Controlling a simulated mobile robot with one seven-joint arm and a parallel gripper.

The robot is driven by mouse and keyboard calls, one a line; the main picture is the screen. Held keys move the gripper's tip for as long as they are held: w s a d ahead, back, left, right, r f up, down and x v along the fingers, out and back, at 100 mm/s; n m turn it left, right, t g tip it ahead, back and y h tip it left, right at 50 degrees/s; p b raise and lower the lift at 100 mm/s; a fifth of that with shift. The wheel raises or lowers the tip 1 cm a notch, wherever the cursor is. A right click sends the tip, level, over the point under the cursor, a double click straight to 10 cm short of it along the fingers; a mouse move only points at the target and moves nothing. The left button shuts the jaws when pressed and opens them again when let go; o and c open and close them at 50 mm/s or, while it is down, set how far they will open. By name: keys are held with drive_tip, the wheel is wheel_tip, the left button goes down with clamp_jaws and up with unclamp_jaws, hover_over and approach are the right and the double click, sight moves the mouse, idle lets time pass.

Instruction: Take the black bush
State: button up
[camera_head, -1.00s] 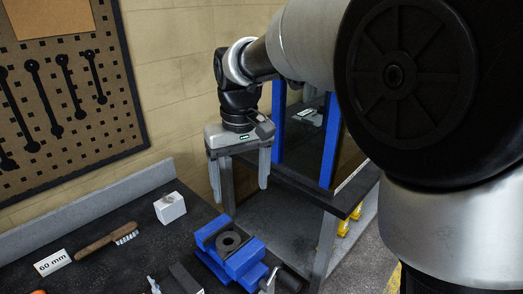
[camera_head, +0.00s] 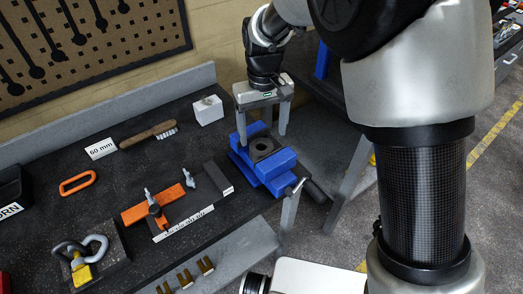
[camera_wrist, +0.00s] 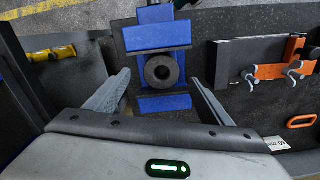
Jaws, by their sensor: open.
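The black bush (camera_wrist: 163,71) is a thick dark ring with a round hole, seen almost from above in the wrist view. It sits between the jaws of the blue vise (camera_wrist: 157,37). In the head view the bush (camera_head: 262,147) shows on top of the vise (camera_head: 282,162), just below my gripper (camera_head: 263,137). In the wrist view my gripper (camera_wrist: 160,80) is open and empty, its fingers spread to the left and right of the bush. The fingers look apart from the bush. The exact height gap cannot be told.
The vise handle (camera_head: 297,187) sticks out at the front right. A white block (camera_head: 208,109), a brush (camera_head: 148,135), a "60 mm" label (camera_head: 101,148), and an orange clamped part (camera_head: 152,206) lie left on the dark bench. The pegboard wall (camera_head: 80,50) stands behind.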

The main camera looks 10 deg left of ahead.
sight(262, 143)
wheel_tip(262, 143, down, 5)
drive_tip(key=shift+a+f, duration=0.15)
drive_tip(key=c, duration=1.7)
drive_tip(key=shift+o, duration=0.2)
drive_tip(key=shift+r, duration=0.25)
